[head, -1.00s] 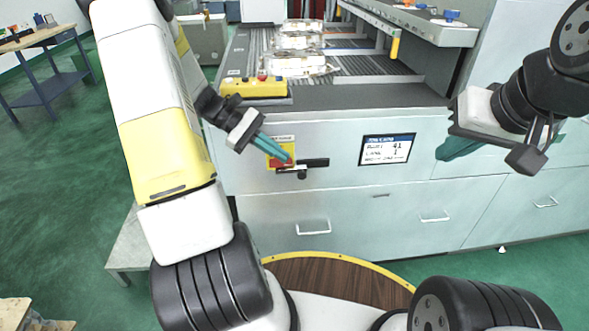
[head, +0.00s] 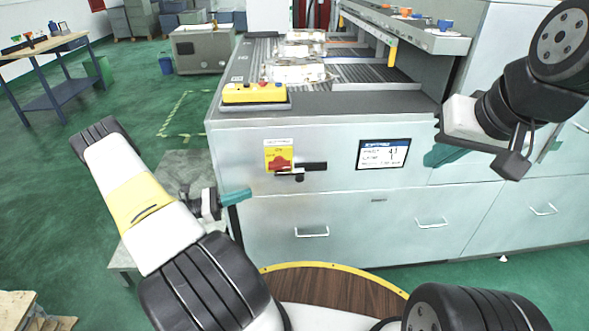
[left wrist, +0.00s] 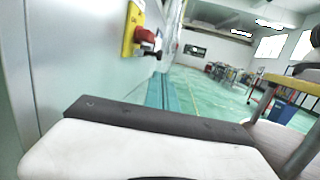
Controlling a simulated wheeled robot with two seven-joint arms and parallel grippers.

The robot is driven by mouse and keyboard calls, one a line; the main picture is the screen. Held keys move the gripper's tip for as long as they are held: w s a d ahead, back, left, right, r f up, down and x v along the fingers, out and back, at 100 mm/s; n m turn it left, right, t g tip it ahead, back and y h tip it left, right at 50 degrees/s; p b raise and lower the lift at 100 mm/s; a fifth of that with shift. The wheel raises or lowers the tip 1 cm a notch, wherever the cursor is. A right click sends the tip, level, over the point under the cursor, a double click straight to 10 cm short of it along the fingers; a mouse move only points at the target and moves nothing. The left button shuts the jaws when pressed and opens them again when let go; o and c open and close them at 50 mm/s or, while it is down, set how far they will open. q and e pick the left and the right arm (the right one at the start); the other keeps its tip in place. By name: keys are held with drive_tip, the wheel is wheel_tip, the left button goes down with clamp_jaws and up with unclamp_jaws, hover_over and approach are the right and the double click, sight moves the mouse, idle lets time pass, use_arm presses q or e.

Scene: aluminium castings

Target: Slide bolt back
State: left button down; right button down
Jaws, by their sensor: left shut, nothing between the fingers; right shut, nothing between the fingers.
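A black bolt (head: 308,168) lies level across the cabinet front, with a small dark knob hanging below it. Just left, and partly over its left end, is a red rotary switch (head: 280,162) on a yellow plate (head: 279,146). In the left wrist view the red switch (left wrist: 145,36) and yellow plate (left wrist: 132,29) show near the top, with a dark part beside them. My left gripper (head: 240,197) is shut and empty, below and left of the bolt, apart from it. Its teal fingers (left wrist: 161,94) also show in the left wrist view. My right gripper (head: 436,157) is shut and empty, right of the display.
A display panel (head: 384,153) sits right of the bolt on the cabinet (head: 345,210). A yellow control box (head: 254,92) stands on the cabinet top, with castings (head: 295,70) behind it. Drawer handles (head: 312,233) stick out below. Green floor is open at the left.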

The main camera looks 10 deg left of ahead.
idle(0.3)
use_arm(q)
drive_tip(key=x, duration=1.4)
drive_tip(key=shift+w, duration=0.1)
drive_tip(key=shift+s+d+f+x, duration=0.1)
drive_tip(key=shift+x, duration=0.65)
drive_tip(key=shift+s+d+f+x, duration=0.1)
drive_tip(key=shift+s+x, duration=0.05)
drive_tip(key=shift+x, duration=0.55)
drive_tip(key=shift+s+d+f+x, duration=0.1)
drive_tip(key=shift+f+x, duration=0.05)
drive_tip(key=shift+x, duration=0.6)
drive_tip(key=shift+r, duration=0.1)
drive_tip(key=v, duration=1.4)
drive_tip(key=shift+a, duration=0.25)
drive_tip(key=shift+s, duration=0.1)
